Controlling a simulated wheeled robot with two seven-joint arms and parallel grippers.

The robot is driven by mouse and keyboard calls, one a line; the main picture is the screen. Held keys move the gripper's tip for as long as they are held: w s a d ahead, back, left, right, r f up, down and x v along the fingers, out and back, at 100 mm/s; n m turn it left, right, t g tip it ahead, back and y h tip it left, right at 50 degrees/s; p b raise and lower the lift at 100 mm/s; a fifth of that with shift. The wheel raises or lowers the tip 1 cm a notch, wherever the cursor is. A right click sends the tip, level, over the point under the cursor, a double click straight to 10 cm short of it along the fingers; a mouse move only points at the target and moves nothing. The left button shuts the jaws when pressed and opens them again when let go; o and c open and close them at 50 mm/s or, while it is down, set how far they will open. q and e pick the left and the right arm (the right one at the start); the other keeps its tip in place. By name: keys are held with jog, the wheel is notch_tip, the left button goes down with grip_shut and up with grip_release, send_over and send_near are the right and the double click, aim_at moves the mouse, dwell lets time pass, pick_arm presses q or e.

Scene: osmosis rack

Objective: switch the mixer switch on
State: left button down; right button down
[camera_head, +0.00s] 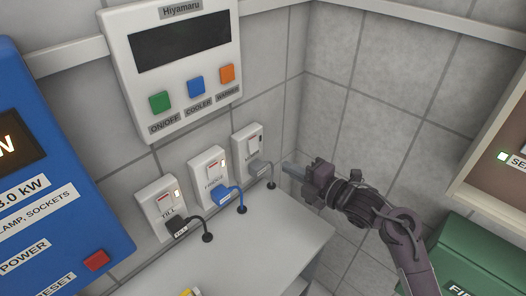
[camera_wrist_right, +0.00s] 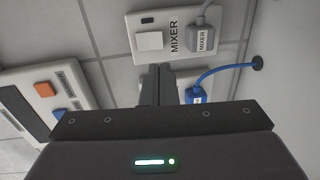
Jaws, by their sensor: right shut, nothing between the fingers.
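The mixer socket plate (camera_head: 248,137) is on the left wall, the rightmost of three. In the right wrist view, the plate (camera_wrist_right: 135,24) has a white square mixer switch (camera_wrist_right: 149,41), a small dark indicator window and a grey plug labelled MIXER (camera_wrist_right: 201,41). No light shows in that window. My right gripper (camera_head: 287,165) is shut and empty, to the right of the plate in the head view. In the right wrist view its fingertips (camera_wrist_right: 157,68) lie just below the switch; I cannot tell the exact gap. My left gripper is not in view.
Two other sockets, the till one (camera_head: 160,207) and one with a blue plug (camera_head: 222,193), have lit indicators. A Hiyamaru control panel (camera_head: 180,60) hangs above. A white table (camera_head: 250,245) lies below, and a blue power box (camera_head: 60,150) is at left.

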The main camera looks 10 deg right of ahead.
aim_at(255, 150)
jog(key=p+x, duration=0.1)
jog(key=x, duration=0.3)
jog(key=p+x, duration=0.1)
jog(key=x, duration=0.3)
jog(key=shift+w+a+r+p, duration=0.15)
jog(key=shift+a+r+p, duration=0.05)
jog(key=shift+p, duration=0.2)
jog(key=shift+w+a+f, duration=0.3)
jog(key=shift+w+a, duration=0.05)
jog(key=shift+w, duration=0.3)
jog(key=shift+w+a+t+b, duration=0.15)
jog(key=shift+t+b, duration=0.15)
jog(key=shift+b, duration=0.45)
jog(key=shift+f, duration=0.1)
